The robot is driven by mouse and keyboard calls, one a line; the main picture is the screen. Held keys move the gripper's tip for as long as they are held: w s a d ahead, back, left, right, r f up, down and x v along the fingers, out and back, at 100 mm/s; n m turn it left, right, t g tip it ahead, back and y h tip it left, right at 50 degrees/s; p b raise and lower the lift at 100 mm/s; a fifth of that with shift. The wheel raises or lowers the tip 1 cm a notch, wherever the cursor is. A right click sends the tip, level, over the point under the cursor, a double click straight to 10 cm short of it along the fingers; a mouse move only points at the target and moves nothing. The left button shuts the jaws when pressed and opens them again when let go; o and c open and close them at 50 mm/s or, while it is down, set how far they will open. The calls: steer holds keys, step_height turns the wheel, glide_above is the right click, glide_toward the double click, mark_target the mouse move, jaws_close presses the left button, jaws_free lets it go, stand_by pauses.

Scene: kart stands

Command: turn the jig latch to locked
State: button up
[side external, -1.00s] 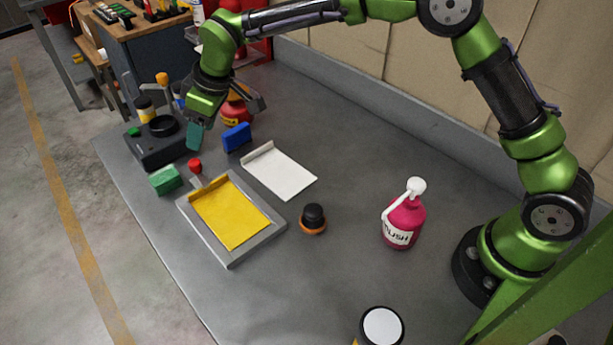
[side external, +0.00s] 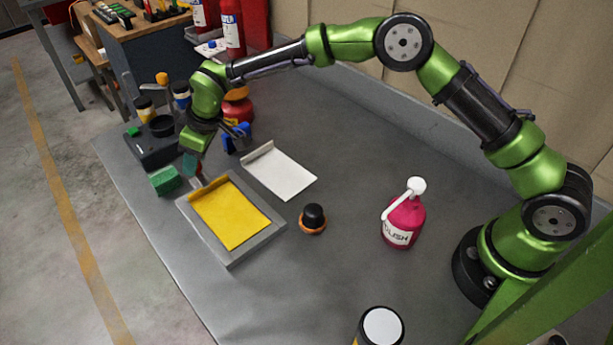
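The jig (side external: 232,254) is a grey frame holding a yellow plate (side external: 230,215), flat on the table at the left. Its latch (side external: 198,182) is a small grey lever at the far left corner of the frame. The latch's red knob is mostly hidden behind my gripper. My gripper (side external: 215,150) points down at that corner, its fingers spread apart. One teal-tipped finger is right at the latch; the other is out to the right, near a blue block. I cannot tell whether the finger touches the knob.

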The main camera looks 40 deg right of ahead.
jaws_close()
steer(key=shift+d+n+g, duration=0.1)
steer(key=shift+n+g, duration=0.2)
steer(key=shift+n, duration=0.5)
steer(key=shift+o, duration=1.9)
jaws_free()
steer(key=v, duration=1.7)
steer(key=shift+d+y, duration=0.25)
steer(key=shift+y, duration=0.05)
steer(key=shift+f, duration=0.1)
